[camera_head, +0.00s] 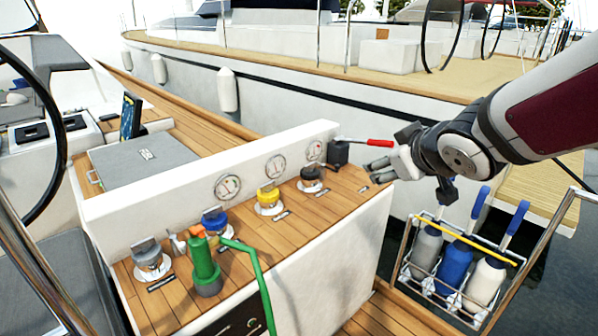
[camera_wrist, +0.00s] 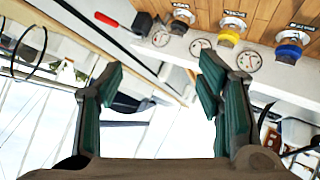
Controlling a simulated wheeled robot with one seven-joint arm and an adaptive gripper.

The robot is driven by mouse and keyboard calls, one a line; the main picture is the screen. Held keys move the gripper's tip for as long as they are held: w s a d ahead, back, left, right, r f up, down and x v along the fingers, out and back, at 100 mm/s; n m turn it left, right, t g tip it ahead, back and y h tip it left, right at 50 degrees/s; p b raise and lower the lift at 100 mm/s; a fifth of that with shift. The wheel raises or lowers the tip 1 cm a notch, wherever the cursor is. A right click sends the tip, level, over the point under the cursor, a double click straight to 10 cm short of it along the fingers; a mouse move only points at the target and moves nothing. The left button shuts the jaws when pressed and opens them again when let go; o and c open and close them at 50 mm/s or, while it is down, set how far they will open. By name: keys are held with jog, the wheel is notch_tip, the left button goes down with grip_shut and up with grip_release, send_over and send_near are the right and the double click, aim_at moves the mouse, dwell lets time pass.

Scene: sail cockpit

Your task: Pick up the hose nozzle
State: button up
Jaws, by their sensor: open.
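The hose nozzle (camera_head: 204,268) is green with an orange tip. It stands upright on the wooden console top at its near left end, and a green hose runs from it over the console's edge. My gripper (camera_head: 376,172) is at the far right end of the console, close to the red-handled lever, well away from the nozzle. In the wrist view my gripper (camera_wrist: 158,75) has its two fingers wide apart with nothing between them. I do not make out the nozzle in the wrist view.
Beside the nozzle are a blue knob (camera_head: 215,220) and a grey knob (camera_head: 149,257). A yellow knob (camera_head: 268,197) and black knob (camera_head: 311,177) stand farther along. The red-handled lever (camera_head: 365,142) is near my gripper. A rack of bottles (camera_head: 457,262) hangs at right.

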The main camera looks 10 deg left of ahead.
jog(key=w+a+f+n+y+b, duration=0.3)
jog(key=w+a+f+n+y, duration=0.15)
jog(key=a+f, duration=0.4)
jog(key=n+g+y+b, duration=0.7)
jog(key=g+y+b, duration=0.3)
jog(key=g+y, duration=0.15)
send_near(211, 259)
jog(key=shift+g, duration=0.65)
jog(key=a, duration=0.4)
jog(key=w+a+b, duration=0.1)
jog(key=a, duration=0.2)
jog(key=shift+f, duration=0.2)
jog(key=shift+m, duration=0.25)
jog(key=shift+s+a+r+b, duration=0.1)
jog(key=shift+s+a+b, duration=0.15)
jog(key=shift+a, duration=0.6)
jog(key=shift+s+a+b, duration=0.15)
jog(key=shift+a+b, duration=0.15)
jog(key=shift+a, duration=0.6)
jog(key=shift+s+a+r+b, duration=0.1)
jog(key=shift+s+a+b, duration=0.15)
jog(key=shift+a, duration=0.6)
grip_shut()
